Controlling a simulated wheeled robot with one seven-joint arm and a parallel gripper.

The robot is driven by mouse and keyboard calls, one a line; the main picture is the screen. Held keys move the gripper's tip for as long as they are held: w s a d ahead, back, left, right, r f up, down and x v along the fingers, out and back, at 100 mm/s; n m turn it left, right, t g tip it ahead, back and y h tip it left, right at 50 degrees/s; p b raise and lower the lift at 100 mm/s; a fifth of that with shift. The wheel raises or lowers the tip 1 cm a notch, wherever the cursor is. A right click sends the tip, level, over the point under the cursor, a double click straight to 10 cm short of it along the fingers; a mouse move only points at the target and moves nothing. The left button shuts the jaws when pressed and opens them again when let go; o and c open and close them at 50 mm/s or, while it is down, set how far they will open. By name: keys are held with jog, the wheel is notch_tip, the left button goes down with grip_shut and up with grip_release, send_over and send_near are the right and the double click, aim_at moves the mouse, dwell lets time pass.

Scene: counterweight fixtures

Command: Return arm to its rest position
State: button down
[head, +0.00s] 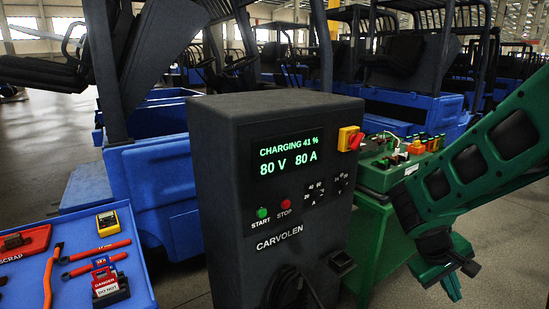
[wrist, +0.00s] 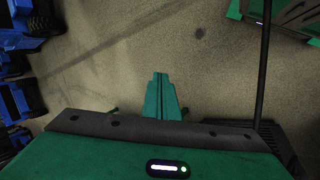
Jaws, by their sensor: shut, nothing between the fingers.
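My green arm (head: 490,150) reaches in from the right edge of the head view and bends downward. My gripper (head: 453,290) hangs at its end, low at the right, pointing down, apart from the charger. In the wrist view my gripper (wrist: 161,95) shows its two green fingers together with nothing between them, above bare floor. The dark CARVOLEN charger (head: 225,200) stands left of my arm. Its screen (head: 289,157) reads CHARGING 41 %, 80 V 80 A.
A green battery cart (head: 380,230) stands behind my arm. A blue tray (head: 135,275) with tools and a lockout tag lies at lower left. Blue forklifts (head: 165,185) fill the background. Speckled floor (wrist: 110,75) is clear under my gripper; a dark pole (wrist: 264,70) stands at right.

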jog(key=s+r+m+y, duration=0.3)
jog(key=s+r+m, duration=0.1)
jog(key=s, duration=0.5)
jog(key=s+a+r+m+y, duration=0.1)
jog(key=s+r+m+y, duration=0.2)
jog(key=s, duration=0.6)
jog(key=shift+a+r+m+y, duration=0.15)
jog(key=shift+r+m+y, duration=0.2)
jog(key=shift+m, duration=0.25)
